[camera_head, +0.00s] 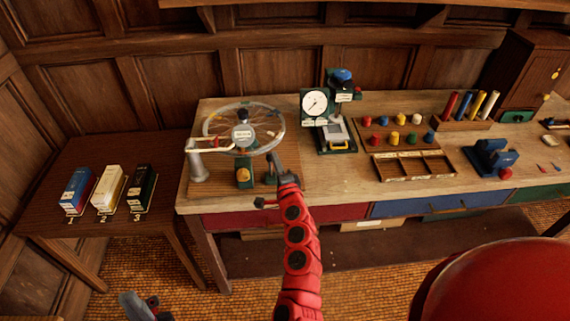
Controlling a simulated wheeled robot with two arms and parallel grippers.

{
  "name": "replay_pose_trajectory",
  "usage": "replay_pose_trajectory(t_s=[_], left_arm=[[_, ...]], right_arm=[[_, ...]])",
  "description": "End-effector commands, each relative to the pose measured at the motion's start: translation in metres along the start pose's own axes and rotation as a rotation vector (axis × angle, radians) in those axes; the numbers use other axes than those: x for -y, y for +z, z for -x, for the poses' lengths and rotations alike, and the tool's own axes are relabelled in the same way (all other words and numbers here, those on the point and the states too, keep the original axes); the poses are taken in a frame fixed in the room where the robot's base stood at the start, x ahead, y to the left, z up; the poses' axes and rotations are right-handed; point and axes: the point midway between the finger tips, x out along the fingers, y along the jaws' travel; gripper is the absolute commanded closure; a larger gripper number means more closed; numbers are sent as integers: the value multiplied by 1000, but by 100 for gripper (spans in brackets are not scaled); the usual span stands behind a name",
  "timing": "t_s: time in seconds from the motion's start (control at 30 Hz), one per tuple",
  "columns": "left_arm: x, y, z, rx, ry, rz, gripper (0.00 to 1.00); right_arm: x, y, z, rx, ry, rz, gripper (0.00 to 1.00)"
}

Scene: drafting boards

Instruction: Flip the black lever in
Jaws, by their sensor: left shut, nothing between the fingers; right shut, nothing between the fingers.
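A spoked handwheel (243,130) stands at the left end of the long workbench. Below it are a yellow-knobbed piece on a green base (243,177) and, to its right, a dark upright bar (277,163) that looks like the black lever. My red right arm partly covers the bar's lower end, and I cannot tell whether they touch. My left gripper (152,302) is shut and empty, low over the floor at the bottom left.
A side table (60,215) at left holds blue, white and black boxes. Right of the wheel are a dial gauge (314,104), coloured pegs, a compartment tray (413,165) and a blue block (492,157). Drawers line the bench front. Bare wood lies between wheel and tray.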

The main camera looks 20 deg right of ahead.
Motion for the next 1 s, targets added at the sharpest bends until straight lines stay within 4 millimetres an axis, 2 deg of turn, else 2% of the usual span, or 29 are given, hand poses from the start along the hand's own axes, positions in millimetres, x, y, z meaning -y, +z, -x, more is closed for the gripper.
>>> replay_pose_trajectory(t_s=[0.23, 0.5, 0.7, 1.0], left_arm=[[0, 2, 9, 0, 0, 0, 100], [-1, 2, 12, 0, 0, 0, 100], [-1, 2, 13, 0, 0, 0, 100], [-1, 2, 12, 0, 0, 0, 100]], right_arm=[[19, -4, 37, -7, 3, -4, 100], [41, -4, 64, -2, 0, 0, 100], [45, -4, 73, -1, 5, -1, 100], [46, -4, 73, -2, 5, -1, 100]])
